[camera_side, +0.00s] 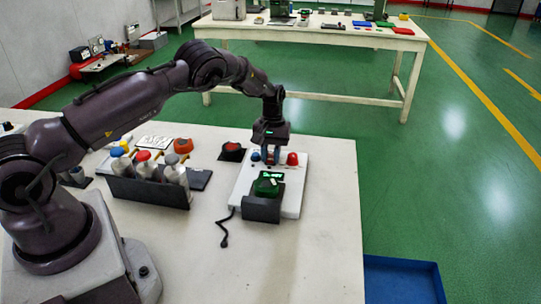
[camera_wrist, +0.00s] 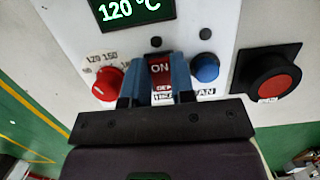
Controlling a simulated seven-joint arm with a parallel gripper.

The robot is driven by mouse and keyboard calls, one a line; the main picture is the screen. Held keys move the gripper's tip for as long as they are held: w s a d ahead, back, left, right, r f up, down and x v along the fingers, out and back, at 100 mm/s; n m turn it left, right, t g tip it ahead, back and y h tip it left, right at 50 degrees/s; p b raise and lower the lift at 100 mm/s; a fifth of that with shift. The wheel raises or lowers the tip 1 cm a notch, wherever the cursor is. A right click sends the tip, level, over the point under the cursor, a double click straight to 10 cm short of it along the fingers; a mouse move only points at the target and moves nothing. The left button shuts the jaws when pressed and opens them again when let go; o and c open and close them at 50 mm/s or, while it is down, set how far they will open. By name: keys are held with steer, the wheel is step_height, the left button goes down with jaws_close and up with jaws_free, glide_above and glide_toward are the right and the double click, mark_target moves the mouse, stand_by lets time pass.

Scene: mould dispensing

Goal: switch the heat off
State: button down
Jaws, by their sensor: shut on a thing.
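The white heater unit (camera_side: 294,200) stands at the right of the table. Its screen (camera_wrist: 132,14) reads 120 °C in the wrist view. A red rocker switch (camera_wrist: 160,66) marked ON sits between the blue fingers of my gripper (camera_wrist: 164,88). My gripper is shut on this switch, and its lower part and label are partly hidden. A red knob (camera_wrist: 107,83) with a temperature scale is left of it, and a blue button (camera_wrist: 205,68) is right of it. In the side view my gripper (camera_side: 272,158) points down at the unit, between the blue button and red knob (camera_side: 292,158).
A black box with a red button (camera_wrist: 272,85) is beside the unit. A dark rack (camera_side: 148,192) with several bottles stands left. The table's front is mostly clear.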

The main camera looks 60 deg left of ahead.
mark_target(272, 154)
steer(key=shift+w+g+h, duration=0.2)
steer(key=shift+g+h, duration=0.3)
steer(key=shift+h, duration=0.1)
steer(key=shift+a, duration=0.1)
steer(key=shift+r+g, duration=0.1)
steer(key=shift+g, duration=0.2)
steer(key=c, duration=1.2)
jaws_free()
steer(key=shift+c, duration=0.2)
steer(key=shift+a, duration=0.1)
steer(key=shift+v, duration=2.35)
step_height(272, 154, up, 7)
